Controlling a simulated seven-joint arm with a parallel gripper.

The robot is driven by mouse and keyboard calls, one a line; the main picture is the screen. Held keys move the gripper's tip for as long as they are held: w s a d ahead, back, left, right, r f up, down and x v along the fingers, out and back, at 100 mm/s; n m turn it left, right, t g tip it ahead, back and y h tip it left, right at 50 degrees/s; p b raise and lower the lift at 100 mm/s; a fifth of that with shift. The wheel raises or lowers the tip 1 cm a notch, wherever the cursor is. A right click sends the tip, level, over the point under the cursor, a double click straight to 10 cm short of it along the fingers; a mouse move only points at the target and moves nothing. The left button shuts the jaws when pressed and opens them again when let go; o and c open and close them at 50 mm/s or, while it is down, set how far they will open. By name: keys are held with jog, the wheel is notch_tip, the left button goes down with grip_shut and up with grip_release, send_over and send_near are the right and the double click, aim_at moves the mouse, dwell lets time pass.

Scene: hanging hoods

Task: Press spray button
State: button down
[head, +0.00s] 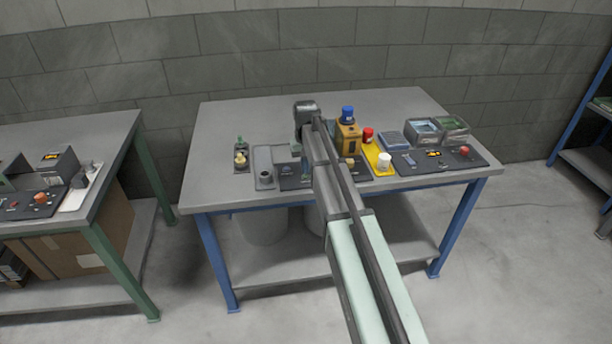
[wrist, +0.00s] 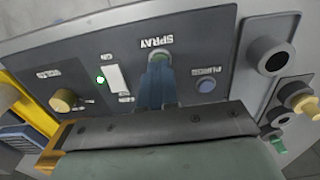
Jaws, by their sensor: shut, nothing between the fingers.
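The spray button (wrist: 160,56) lies under the upside-down SPRAY label on a dark panel (wrist: 208,50) in the wrist view; it is mostly hidden by my fingers. My gripper (wrist: 156,84) is shut and empty, its blue-grey fingertips over the button's place. I cannot tell whether they touch it. In the head view, my gripper (head: 305,166) is over the dark panel (head: 290,183) on the grey table, largely hidden by my arm.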

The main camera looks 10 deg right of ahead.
jog(key=shift+f, duration=0.95)
jog(key=shift+r, duration=3.55)
jog(key=c, duration=1.8)
grip_release()
jog(key=shift+c, duration=0.2)
jog(key=o, duration=1.8)
jog(key=shift+o, duration=0.2)
jog(key=w+d+r, duration=0.6)
jog(key=d+r, duration=0.3)
jog(key=r, duration=0.1)
jog(key=w+d+r, duration=0.6)
jog(key=d+r, duration=0.4)
jog(key=shift+w+d, duration=0.15)
jog(key=shift+w, duration=0.25)
